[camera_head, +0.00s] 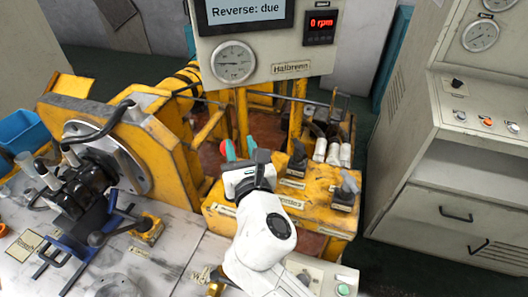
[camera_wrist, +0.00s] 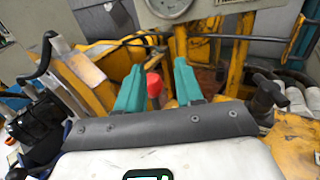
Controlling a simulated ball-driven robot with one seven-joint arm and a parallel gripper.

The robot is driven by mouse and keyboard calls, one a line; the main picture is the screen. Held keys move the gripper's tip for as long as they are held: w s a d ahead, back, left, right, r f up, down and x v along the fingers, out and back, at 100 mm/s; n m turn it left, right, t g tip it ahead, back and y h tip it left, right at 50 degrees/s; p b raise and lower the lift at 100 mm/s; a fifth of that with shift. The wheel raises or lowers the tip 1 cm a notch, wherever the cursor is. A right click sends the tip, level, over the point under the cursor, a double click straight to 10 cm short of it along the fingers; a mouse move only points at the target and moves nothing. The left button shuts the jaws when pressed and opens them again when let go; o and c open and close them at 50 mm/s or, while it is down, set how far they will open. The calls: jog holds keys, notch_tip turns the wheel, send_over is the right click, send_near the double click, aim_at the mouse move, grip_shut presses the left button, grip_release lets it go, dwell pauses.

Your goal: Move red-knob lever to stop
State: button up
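The red-knob lever's red knob (camera_wrist: 154,85) shows in the wrist view, with its top between my two teal fingertips. My gripper (camera_wrist: 157,88) is open, with one finger on each side of the knob and a wider gap on the right side than on the left. No grasp on the knob shows.
Black-handled levers (camera_head: 297,158) and a grey-handled one (camera_head: 347,188) stand on the console to the right. The display (camera_head: 245,12) reads "Reverse: due", and the red readout (camera_head: 322,23) shows 0 rpm. A yellow machine with a round flange (camera_head: 128,160) stands left.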

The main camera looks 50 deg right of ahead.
jog(key=s+a+r, duration=0.1)
jog(key=s+r, duration=0.2)
jog(key=s, duration=0.4)
jog(key=shift+s, duration=0.35)
jog(key=shift+a, duration=0.15)
